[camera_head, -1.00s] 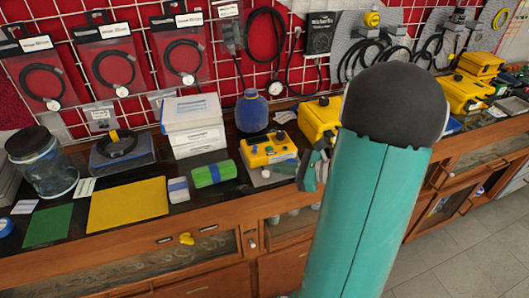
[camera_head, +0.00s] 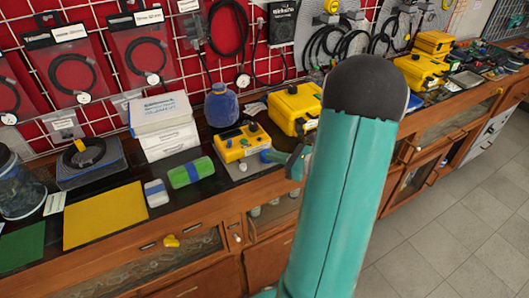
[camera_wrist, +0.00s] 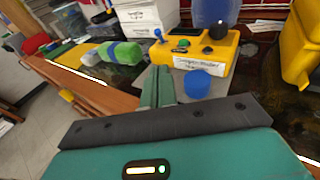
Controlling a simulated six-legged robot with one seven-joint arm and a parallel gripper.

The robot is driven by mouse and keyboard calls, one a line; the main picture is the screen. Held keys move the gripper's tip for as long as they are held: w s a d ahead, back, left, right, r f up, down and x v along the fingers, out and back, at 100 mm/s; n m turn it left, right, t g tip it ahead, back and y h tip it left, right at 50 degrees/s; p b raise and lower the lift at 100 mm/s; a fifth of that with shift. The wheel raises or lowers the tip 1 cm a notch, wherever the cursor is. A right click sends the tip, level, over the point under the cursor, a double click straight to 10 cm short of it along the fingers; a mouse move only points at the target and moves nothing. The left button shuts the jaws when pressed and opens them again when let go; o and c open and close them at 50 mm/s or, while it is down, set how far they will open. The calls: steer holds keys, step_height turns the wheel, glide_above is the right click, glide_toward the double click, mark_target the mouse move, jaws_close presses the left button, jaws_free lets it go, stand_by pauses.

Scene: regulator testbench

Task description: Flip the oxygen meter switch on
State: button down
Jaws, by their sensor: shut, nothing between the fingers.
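The yellow meter box (camera_head: 236,148) stands on the dark bench top, in the middle of the head view. In the wrist view the box (camera_wrist: 190,78) shows a small blue toggle switch (camera_wrist: 158,34), a green button (camera_wrist: 183,45), a black knob (camera_wrist: 219,29) and a white handwritten label. I cannot tell which way the toggle is set. My gripper (camera_wrist: 158,69) is shut and empty, its teal fingers pointing at the front of the box, below and near the toggle side. In the head view my gripper (camera_head: 267,156) is just right of the box.
A blue round cap (camera_wrist: 197,83) sits just right of my fingers. A green roll (camera_head: 190,172) lies left of the box, a blue bottle (camera_head: 222,107) behind it, and a larger yellow case (camera_head: 293,108) right of it. White boxes (camera_head: 165,125) stand behind left.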

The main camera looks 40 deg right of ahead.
glide_toward(229, 146)
steer(key=x, duration=0.2)
steer(key=r+x, duration=0.1)
steer(key=x, duration=0.1)
steer(key=shift+w+d, duration=0.1)
steer(key=shift+d, duration=0.05)
steer(key=shift+w+a+r, duration=0.1)
steer(key=shift+w+a, duration=0.15)
steer(key=shift+w, duration=0.4)
steer(key=shift+w+d+r+m+g, duration=0.1)
steer(key=shift+w+r+m+g, duration=0.2)
steer(key=shift+g, duration=0.4)
steer(key=shift+w+d+r+m+g, duration=0.15)
steer(key=shift+r+m+g, duration=0.15)
steer(key=shift+g, duration=0.4)
steer(key=shift+w+r+m+g, duration=0.15)
steer(key=shift+w+m+g, duration=0.15)
steer(key=shift+g, duration=0.2)
steer(key=shift+w+r+m+g, duration=0.15)
steer(key=shift+w+m+g, duration=0.15)
steer(key=shift+g, duration=0.4)
steer(key=shift+w+d+r, duration=0.1)
steer(key=shift+w+r, duration=0.05)
steer(key=shift+w, duration=0.15)
steer(key=shift+r, duration=0.1)
steer(key=shift+r, duration=0.75)
